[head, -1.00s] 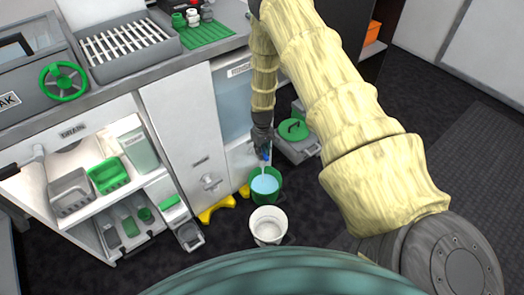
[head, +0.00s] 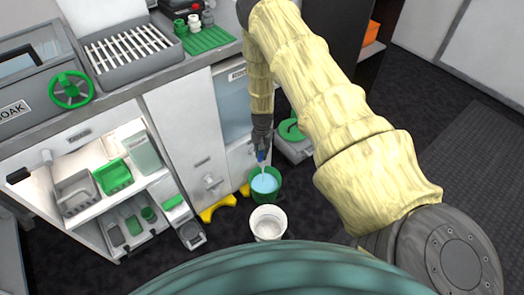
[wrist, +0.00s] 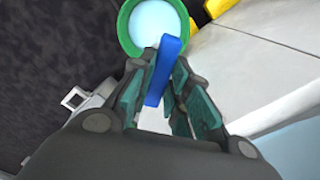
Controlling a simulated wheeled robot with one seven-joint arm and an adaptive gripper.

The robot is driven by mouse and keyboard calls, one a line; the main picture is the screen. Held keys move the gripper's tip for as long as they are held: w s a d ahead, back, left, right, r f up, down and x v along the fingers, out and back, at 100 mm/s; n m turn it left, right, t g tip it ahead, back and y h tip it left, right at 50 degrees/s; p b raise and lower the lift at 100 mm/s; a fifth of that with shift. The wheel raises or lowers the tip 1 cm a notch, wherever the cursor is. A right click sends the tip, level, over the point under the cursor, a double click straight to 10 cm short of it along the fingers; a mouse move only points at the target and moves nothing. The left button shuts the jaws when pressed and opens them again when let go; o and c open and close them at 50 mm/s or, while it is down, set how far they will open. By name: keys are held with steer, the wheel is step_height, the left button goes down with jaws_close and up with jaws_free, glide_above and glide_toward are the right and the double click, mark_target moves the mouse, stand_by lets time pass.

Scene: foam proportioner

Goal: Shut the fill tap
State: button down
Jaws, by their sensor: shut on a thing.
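The fill tap's blue lever (wrist: 163,72) is between the fingers of my gripper (wrist: 163,62) in the wrist view, and the fingers are shut on it. In the head view my gripper (head: 261,147) is low at the front of the cabinet, with a little of the blue lever (head: 261,156) showing below it. The tap body is mostly hidden by the gripper. A green bucket (head: 252,193) with pale blue liquid stands just below, and a thin pale stream shows above the liquid. The bucket also shows in the wrist view (wrist: 127,28).
A white bucket (head: 268,225) stands in front of the green one. A grey case with a green lid (head: 290,130) is behind to the right. Open shelves (head: 100,210) are at left. The dark floor at right is clear.

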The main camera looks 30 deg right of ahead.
mark_target(262, 153)
steer(key=m+p, duration=0.1)
steer(key=m, duration=0.5)
steer(key=shift+m, duration=0.3)
stand_by(0.4)
steer(key=c, duration=1.4)
jaws_free()
steer(key=shift+o, duration=0.2)
steer(key=shift+r, duration=0.1)
step_height(262, 153, up, 12)
